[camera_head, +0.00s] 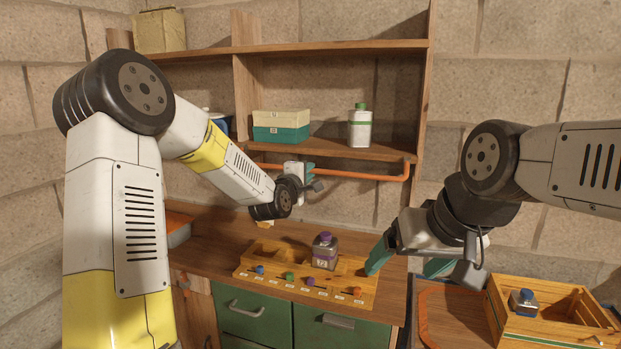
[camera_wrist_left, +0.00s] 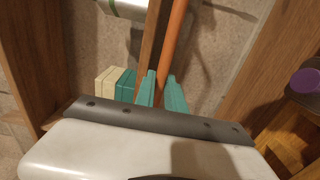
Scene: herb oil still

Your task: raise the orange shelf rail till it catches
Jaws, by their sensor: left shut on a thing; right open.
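The orange shelf rail (camera_head: 350,176) runs along the front of the lower wooden shelf, just below its edge, with its right end bent up at the shelf's right side. My left gripper (camera_head: 306,170) is shut on the rail, left of its bent right end. In the left wrist view the rail (camera_wrist_left: 172,50) passes between the teal fingertips (camera_wrist_left: 161,92). Part of the rail is hidden behind my left gripper and wrist. My right gripper (camera_head: 405,266) is open and empty, above the right end of the counter and apart from the rail.
The shelf (camera_head: 385,152) holds a green-capped bottle (camera_head: 360,128) and a cream and teal box (camera_head: 281,126). Below, a wooden rack (camera_head: 350,285) on the counter holds a purple-capped bottle (camera_head: 325,251). A wooden crate (camera_head: 520,325) with a blue-capped bottle (camera_head: 523,302) stands at right.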

